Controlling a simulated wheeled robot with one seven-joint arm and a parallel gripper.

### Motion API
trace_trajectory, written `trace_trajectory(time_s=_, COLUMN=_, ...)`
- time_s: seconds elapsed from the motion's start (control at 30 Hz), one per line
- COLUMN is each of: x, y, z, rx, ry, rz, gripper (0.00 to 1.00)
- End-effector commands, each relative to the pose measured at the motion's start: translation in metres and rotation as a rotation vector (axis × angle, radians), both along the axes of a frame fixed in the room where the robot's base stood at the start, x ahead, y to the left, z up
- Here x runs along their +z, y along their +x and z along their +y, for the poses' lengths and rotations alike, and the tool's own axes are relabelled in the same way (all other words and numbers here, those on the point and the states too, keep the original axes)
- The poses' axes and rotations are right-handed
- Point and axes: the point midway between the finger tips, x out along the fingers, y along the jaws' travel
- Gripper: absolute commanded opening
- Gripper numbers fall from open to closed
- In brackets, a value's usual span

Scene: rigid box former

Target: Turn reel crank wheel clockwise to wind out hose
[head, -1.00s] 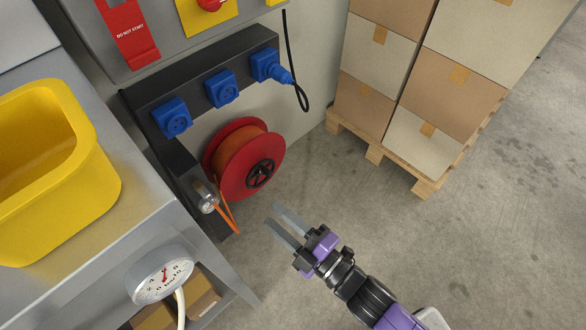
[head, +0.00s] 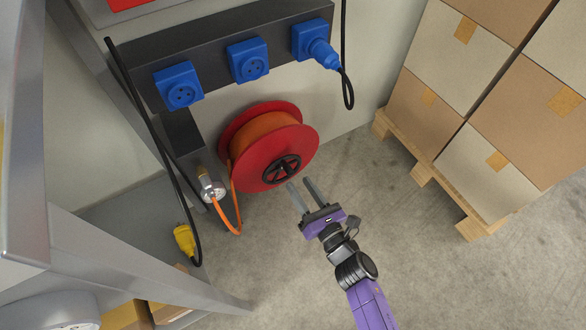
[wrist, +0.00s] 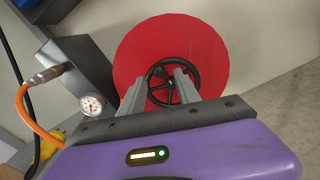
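A red hose reel (head: 258,157) wound with orange hose (head: 262,131) is mounted low by the wall in the head view. Its black crank wheel (head: 281,168) is at the centre of the near red disc and also shows in the wrist view (wrist: 173,67). My gripper (head: 299,184) is open, its two fingers apart and pointing at the wheel. In the wrist view the fingertips overlap the wheel's lower part. I cannot tell whether they touch it. The orange hose runs from the reel to a metal fitting with a round gauge (head: 213,190).
Several blue sockets (head: 248,59) sit on a dark panel above the reel, one with a plug and black cable. Stacked boxes on a wooden pallet (head: 432,179) stand at right. A grey metal table frame (head: 150,262) and a yellow connector (head: 185,240) are at left. Floor at lower right is clear.

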Motion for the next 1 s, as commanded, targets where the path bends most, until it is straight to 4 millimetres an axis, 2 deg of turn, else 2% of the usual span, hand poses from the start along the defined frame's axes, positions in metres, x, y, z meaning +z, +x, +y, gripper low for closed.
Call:
trace_trajectory(time_s=0.2, x=-0.001, y=0.029, z=0.02, rx=-0.001, ry=0.004, rz=0.0, gripper=0.39)
trace_trajectory(time_s=0.4, x=-0.001, y=0.048, z=0.032, rx=-0.001, ry=0.003, rz=0.001, gripper=0.39)
trace_trajectory(time_s=0.77, x=0.0, y=0.053, z=0.035, rx=-0.001, ry=0.003, rz=0.002, gripper=0.39)
trace_trajectory(time_s=1.0, x=0.0, y=0.053, z=0.035, rx=-0.001, ry=0.003, rz=0.002, gripper=0.0)
